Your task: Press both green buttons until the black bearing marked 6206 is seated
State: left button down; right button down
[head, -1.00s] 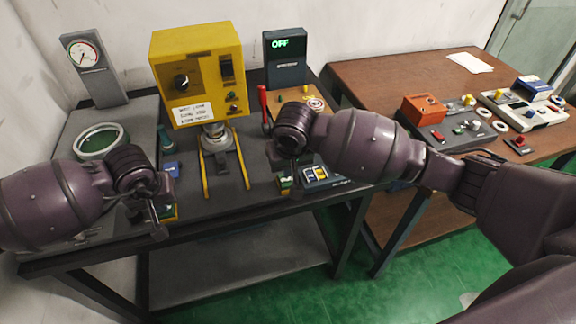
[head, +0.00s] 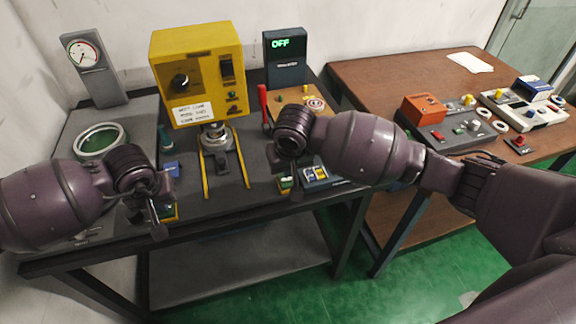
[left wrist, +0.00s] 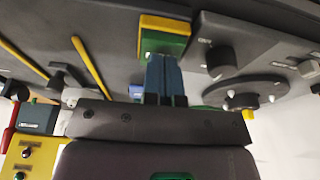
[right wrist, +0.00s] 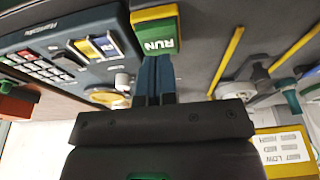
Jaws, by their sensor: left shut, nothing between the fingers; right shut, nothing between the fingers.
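The left green button (left wrist: 166,44), on a yellow box, is under the tips of my left gripper (left wrist: 166,62) in the left wrist view. The right green button (right wrist: 158,36), marked RUN, is under the tips of my right gripper (right wrist: 156,60) in the right wrist view. Both grippers are shut and empty; the tips appear to touch the buttons, but how far these are pressed cannot be told. The yellow press (head: 197,80) stands between my arms, with a silver ram (head: 213,133) below its head. I cannot make out the black bearing or its marking.
A gauge (head: 88,57) and a round ring fixture (head: 100,142) stand at the left. A dark display (head: 285,58) reads OFF. A red lever (head: 264,103) stands right of the press. Yellow rails (head: 241,158) flank the press. A brown table (head: 375,80) holds other devices.

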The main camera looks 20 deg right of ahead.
jog(key=shift+s+x, duration=0.25)
jog(key=shift+x, duration=0.7)
jog(key=shift+r, duration=0.15)
dwell(0.3)
